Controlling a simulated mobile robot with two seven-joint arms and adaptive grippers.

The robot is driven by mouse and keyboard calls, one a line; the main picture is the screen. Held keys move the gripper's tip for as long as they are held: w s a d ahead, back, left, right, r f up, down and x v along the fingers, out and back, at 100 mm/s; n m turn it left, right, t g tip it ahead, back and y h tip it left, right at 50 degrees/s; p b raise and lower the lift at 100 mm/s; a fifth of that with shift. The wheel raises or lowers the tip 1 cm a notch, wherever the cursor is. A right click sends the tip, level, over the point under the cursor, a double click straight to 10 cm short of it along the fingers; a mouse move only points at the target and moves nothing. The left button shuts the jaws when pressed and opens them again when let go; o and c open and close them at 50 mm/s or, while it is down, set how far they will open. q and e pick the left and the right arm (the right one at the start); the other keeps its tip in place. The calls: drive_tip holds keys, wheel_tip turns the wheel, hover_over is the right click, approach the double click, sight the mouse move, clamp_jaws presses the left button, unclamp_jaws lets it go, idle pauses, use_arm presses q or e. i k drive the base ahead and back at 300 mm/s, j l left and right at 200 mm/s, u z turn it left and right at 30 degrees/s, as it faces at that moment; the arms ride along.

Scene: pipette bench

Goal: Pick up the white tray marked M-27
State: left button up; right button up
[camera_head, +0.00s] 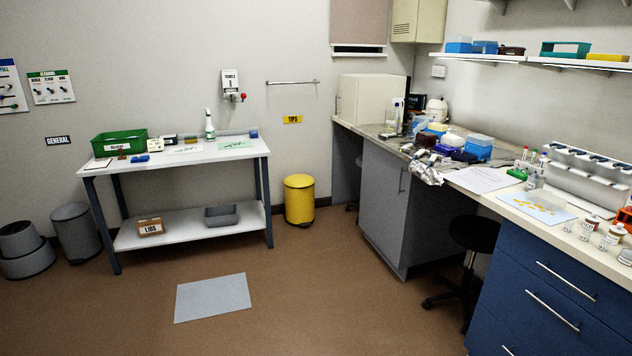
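I cannot make out a white tray marked M-27 in the head view; no such marking is legible. On the right bench, a pale blue sheet (557,217) lies with several small yellow pieces and what looks like a clear, low container on it. Behind it stands a large white rack-like unit (590,165) with several slots. Neither of my grippers is in view.
A white table (180,157) at left holds a green crate (119,143) and a spray bottle (210,128). A black stool (474,234) stands by the blue drawers (540,290). A yellow bin (299,199) stands near the wall. A grey mat (212,298) lies on open floor.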

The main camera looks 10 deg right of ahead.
sight(452, 136)
drive_tip(key=i, duration=1.5)
drive_tip(key=i+z, duration=0.25)
drive_tip(key=i, duration=0.15)
drive_tip(key=i+j+z, duration=0.4)
drive_tip(key=i+z, duration=0.15)
drive_tip(key=i, duration=0.2)
drive_tip(key=i+j+z, duration=0.25)
drive_tip(key=z, duration=0.2)
drive_tip(key=i+j+z, duration=0.3)
drive_tip(key=z, duration=0.2)
drive_tip(key=i+j+z, duration=0.15)
drive_tip(key=j+z, duration=0.3)
drive_tip(key=i+j+z, duration=0.1)
drive_tip(key=j+z, duration=0.35)
